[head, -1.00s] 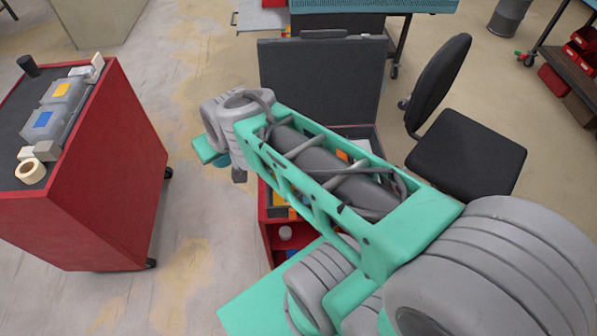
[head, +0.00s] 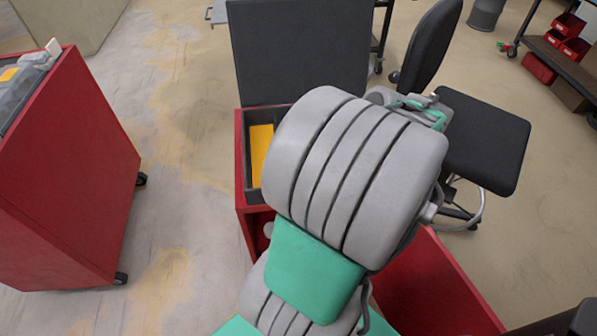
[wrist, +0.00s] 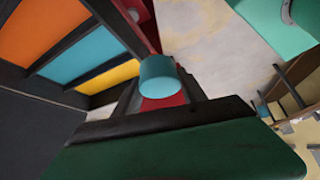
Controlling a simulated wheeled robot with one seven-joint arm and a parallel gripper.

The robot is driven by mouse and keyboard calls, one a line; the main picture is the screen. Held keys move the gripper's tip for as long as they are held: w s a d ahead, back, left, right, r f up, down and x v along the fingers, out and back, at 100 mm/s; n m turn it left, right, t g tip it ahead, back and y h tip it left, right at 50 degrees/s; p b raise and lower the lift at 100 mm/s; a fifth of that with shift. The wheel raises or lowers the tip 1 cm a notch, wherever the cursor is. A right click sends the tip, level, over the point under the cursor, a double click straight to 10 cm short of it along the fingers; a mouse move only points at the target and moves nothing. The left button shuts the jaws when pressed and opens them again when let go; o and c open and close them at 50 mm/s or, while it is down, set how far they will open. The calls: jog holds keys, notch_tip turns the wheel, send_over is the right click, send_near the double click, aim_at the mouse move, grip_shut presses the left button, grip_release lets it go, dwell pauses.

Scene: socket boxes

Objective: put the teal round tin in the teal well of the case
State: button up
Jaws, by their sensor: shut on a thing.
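The teal round tin (wrist: 162,76) is in the jaws of my gripper (wrist: 160,92) in the wrist view, with a dark finger on each side. The case shows at the upper left of the wrist view, with an orange well, a teal well (wrist: 78,55) and a yellow well side by side. The teal well looks empty. The tin appears to the right of the wells, apart from them. In the head view the open case (head: 243,160) shows only its left part with a yellow well; my arm hides the rest, the tin and the gripper's fingers.
The case's raised dark lid (head: 298,50) stands at its back. The case sits on a red cabinet (head: 425,285). A second red cabinet (head: 75,185) stands at the left. A black chair (head: 485,140) is close at the right. Bare floor lies between the cabinets.

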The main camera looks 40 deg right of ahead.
jog(key=w+d+f, duration=0.2)
jog(key=w+f, duration=0.1)
jog(key=w+d+f, duration=0.3)
jog(key=w, duration=0.1)
jog(key=w+d+f, duration=0.2)
jog(key=w+f, duration=0.1)
jog(key=shift+w+d+f+p, duration=0.15)
jog(key=shift+w+d+p, duration=0.05)
jog(key=shift+w+p, duration=0.2)
jog(key=shift+w+d+f, duration=0.1)
jog(key=shift+f, duration=1.65)
jog(key=o, duration=1.4)
jog(key=shift+o, duration=0.2)
jog(key=v, duration=1.2)
jog(key=w+a+r+m+g+h, duration=0.1)
jog(key=w+a+r+m, duration=0.15)
jog(key=a, duration=0.55)
jog(key=w+a+r+m+g+h, duration=0.1)
jog(key=w+a, duration=0.3)
jog(key=a, duration=0.5)
jog(key=s+a+m+h, duration=0.1)
jog(key=s+a+m, duration=0.1)
jog(key=a, duration=0.5)
jog(key=s+a+r+m+h, duration=0.1)
jog(key=s+a+m, duration=0.1)
jog(key=s+a, duration=0.3)
jog(key=a, duration=0.2)
jog(key=shift+a+m, duration=0.3)
jog(key=shift+m, duration=0.05)
